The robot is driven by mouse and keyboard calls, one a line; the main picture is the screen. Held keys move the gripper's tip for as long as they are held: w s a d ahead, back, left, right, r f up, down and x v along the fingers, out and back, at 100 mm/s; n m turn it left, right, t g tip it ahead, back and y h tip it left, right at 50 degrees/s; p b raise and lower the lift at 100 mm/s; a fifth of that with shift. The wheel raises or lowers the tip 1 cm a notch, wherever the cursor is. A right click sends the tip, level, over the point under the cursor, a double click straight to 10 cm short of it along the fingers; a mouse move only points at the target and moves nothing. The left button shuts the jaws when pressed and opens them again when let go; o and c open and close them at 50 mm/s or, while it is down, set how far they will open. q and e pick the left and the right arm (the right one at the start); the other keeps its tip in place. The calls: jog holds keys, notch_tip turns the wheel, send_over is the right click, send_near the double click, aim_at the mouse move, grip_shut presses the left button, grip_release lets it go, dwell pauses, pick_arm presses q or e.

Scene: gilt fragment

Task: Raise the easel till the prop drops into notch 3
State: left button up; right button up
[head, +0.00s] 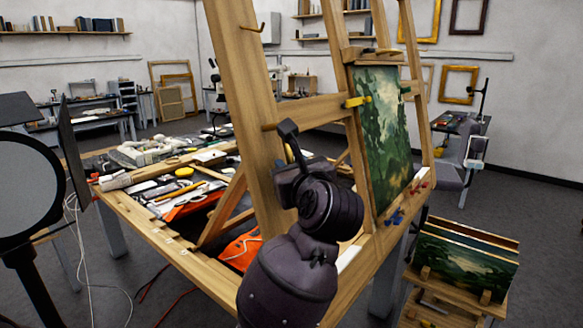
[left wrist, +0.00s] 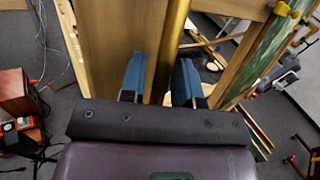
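The wooden easel (head: 238,85) stands tilted on the worktable and holds a green landscape painting (head: 382,130). A short peg (head: 268,127) sticks out beside the near post. The prop and its notches cannot be made out. My left gripper (head: 287,143) is at the near post, below the crossbar. In the left wrist view, my left gripper's two blue fingers (left wrist: 159,80) stand apart, one on each side of a golden-brown bar (left wrist: 172,45). Light wood shows between the left finger and the bar, so the fingers look open around it. My right gripper is in neither view.
The worktable (head: 168,240) carries tools and an orange cloth (head: 241,250). A rack of paintings (head: 468,262) stands at right. A dark round panel on a stand (head: 28,185) is at left. Cables lie on the floor. Grey floor is free at far right.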

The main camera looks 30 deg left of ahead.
pick_arm(q)
grip_shut()
jog(key=shift+d, duration=0.1)
